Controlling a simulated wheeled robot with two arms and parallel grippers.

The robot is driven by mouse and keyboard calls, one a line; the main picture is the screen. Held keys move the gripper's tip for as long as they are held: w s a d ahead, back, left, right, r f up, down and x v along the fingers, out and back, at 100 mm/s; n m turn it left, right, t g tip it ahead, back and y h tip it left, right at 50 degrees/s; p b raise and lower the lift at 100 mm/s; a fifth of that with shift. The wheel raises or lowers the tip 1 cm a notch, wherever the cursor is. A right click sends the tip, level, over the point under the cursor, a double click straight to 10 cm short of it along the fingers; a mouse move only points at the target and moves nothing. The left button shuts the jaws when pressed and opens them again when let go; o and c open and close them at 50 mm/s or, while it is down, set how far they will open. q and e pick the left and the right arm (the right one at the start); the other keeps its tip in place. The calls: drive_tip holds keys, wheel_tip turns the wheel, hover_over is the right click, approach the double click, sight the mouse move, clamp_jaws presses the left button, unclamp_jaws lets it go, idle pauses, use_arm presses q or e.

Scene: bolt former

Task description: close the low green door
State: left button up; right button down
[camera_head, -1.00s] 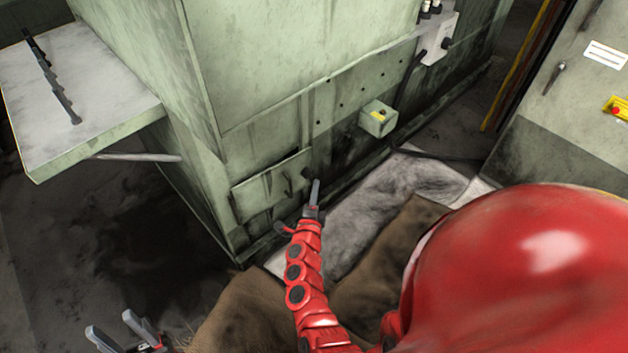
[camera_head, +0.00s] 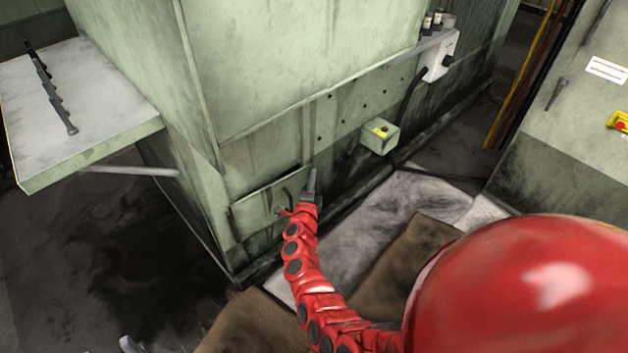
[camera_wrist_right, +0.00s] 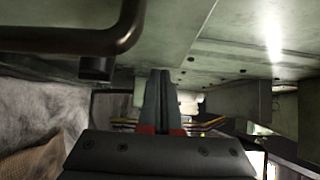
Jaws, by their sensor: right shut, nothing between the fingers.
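The low green door (camera_head: 256,212) is a small panel low on the side of the green machine. It looks nearly flush, but I cannot tell whether it is fully closed. A dark bent handle (camera_wrist_right: 128,30) fills the upper left of the right wrist view. My right gripper (camera_head: 311,182) is at the door's right end, fingers pointing up along the machine; contact is unclear. Its fingers (camera_wrist_right: 160,85) are together and empty in the wrist view. Only a tip of my left gripper (camera_head: 128,343) shows at the bottom edge.
A grey shelf (camera_head: 100,120) with a dark stepped rod (camera_head: 52,92) juts out at left. Pale and brown mats (camera_head: 375,215) cover the floor; a cabinet (camera_head: 570,130) stands at right.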

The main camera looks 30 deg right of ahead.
sight(306, 172)
drive_tip(key=w+b, duration=0.1)
drive_tip(key=w+y+b, duration=0.1)
drive_tip(key=w, duration=0.1)
drive_tip(key=shift+w+f+n+t, duration=0.15)
drive_tip(key=shift+w+n+t, duration=0.1)
drive_tip(key=shift+n+t, duration=0.15)
drive_tip(key=shift+w+a, duration=0.1)
drive_tip(key=shift+w, duration=0.15)
drive_tip(key=shift+r, duration=0.35)
drive_tip(key=shift+s, duration=0.15)
